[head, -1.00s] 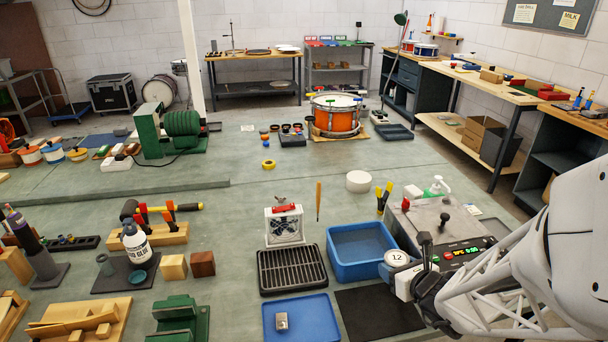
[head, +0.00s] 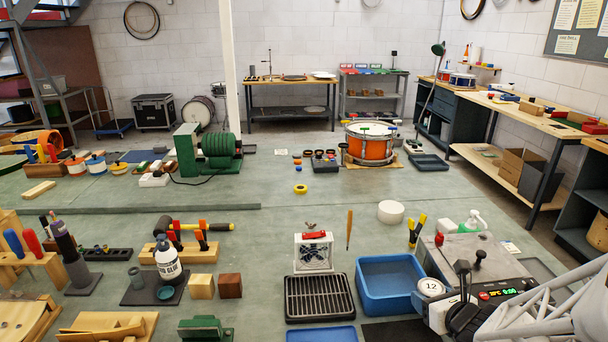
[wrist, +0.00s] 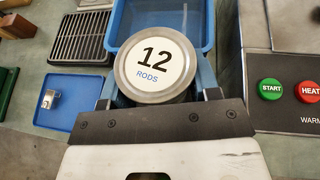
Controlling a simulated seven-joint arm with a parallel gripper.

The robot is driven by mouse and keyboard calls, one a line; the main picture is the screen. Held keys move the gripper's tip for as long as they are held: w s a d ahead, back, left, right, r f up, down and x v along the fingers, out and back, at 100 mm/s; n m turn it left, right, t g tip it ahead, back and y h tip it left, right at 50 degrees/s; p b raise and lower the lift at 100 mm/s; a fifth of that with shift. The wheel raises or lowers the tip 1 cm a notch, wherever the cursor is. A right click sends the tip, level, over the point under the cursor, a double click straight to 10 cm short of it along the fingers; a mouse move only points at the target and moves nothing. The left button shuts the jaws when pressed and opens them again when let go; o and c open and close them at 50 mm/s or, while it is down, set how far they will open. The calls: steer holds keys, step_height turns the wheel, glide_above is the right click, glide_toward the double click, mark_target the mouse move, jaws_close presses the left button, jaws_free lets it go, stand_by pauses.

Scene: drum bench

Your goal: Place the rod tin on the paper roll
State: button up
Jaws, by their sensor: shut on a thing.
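The rod tin is a round tin with a white lid reading "12 RODS" in the wrist view (wrist: 156,68); it also shows in the head view (head: 431,287). My gripper (wrist: 158,90) is shut on it, one finger on each side, and the lid faces the wrist camera. In the head view the tin is beside the right wall of the blue bin. The paper roll, apparently the plain white, short cylinder (head: 391,212), lies on the bench beyond the blue bin, apart from the tin. Its top looks bare. The tin's lower part is hidden.
The blue bin (head: 362,297) and a wooden stick (head: 349,230) stand near the roll. Yellow-handled tools (head: 417,230) and a grey machine (head: 470,250) with a soap bottle (head: 474,224) are to its right.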

steer(key=w+d+r+n+y, duration=0.1)
steer(key=w+d+r, duration=0.15)
steer(key=w, duration=0.45)
steer(key=w+d+r+n+y, duration=0.1)
steer(key=w+r, duration=0.2)
steer(key=w, duration=0.3)
steer(key=n+g+y, duration=0.4)
steer(key=n+y, duration=0.2)
glide_above(393, 207)
steer(key=shift+f, duration=0.45)
steer(key=shift+f, duration=2.5)
steer(key=shift+f, duration=2.5)
